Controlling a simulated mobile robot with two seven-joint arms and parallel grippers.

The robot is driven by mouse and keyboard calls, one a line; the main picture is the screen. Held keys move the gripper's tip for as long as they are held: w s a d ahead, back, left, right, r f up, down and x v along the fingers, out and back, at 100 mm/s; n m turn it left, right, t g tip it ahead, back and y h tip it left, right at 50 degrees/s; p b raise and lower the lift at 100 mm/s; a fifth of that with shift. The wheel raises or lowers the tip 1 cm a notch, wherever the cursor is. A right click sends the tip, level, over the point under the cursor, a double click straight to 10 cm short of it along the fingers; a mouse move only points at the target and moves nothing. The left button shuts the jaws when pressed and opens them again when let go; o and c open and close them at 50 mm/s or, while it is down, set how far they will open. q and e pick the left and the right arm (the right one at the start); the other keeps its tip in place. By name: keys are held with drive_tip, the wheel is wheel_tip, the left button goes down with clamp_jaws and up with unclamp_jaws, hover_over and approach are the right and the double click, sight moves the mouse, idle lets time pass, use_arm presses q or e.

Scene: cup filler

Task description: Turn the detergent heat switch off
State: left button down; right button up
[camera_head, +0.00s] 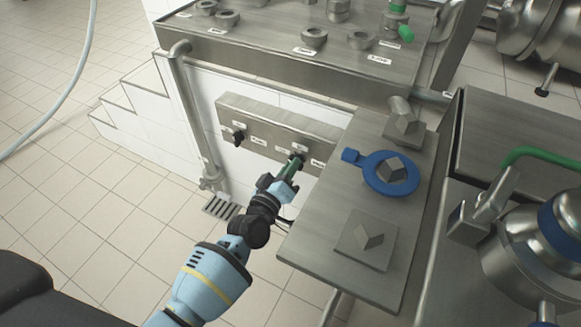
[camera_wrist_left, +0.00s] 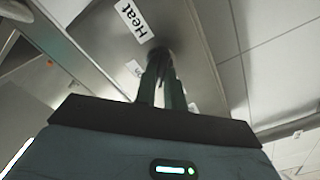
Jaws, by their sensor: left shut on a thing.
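The steel switch panel (camera_head: 262,117) is fixed to the white tiled wall below the steel counter. My left gripper (camera_head: 296,165) reaches up to the panel's right part and is shut on a dark switch knob (camera_wrist_left: 160,54). The fingers hide most of the knob. In the left wrist view a white label (camera_wrist_left: 133,21) reading "Heat" sits beside this knob. A second dark switch (camera_head: 238,137) is at the panel's left end, apart from the gripper. The panel labels are too small to read in the head view. My right gripper is not in view.
A steel side table (camera_head: 343,270) with a blue ring-shaped piece (camera_head: 362,169) and metal fittings stands close to the right of my left arm. A vertical pipe (camera_head: 190,110) runs left of the panel. A floor drain (camera_head: 221,207) lies below. The tiled floor at left is clear.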

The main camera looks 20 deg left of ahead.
use_arm(q)
drive_tip(key=n, duration=0.4)
drive_tip(key=n+b, duration=0.1)
drive_tip(key=n, duration=0.3)
drive_tip(key=shift+f+n, duration=0.2)
drive_tip(key=shift+n, duration=0.1)
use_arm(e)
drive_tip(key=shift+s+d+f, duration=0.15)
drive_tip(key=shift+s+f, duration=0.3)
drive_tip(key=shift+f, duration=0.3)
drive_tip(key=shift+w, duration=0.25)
use_arm(q)
drive_tip(key=c, duration=1.6)
unclamp_jaws()
drive_tip(key=shift+o, duration=0.6)
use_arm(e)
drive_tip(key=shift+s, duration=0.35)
use_arm(q)
drive_tip(key=shift+s+a, duration=0.1)
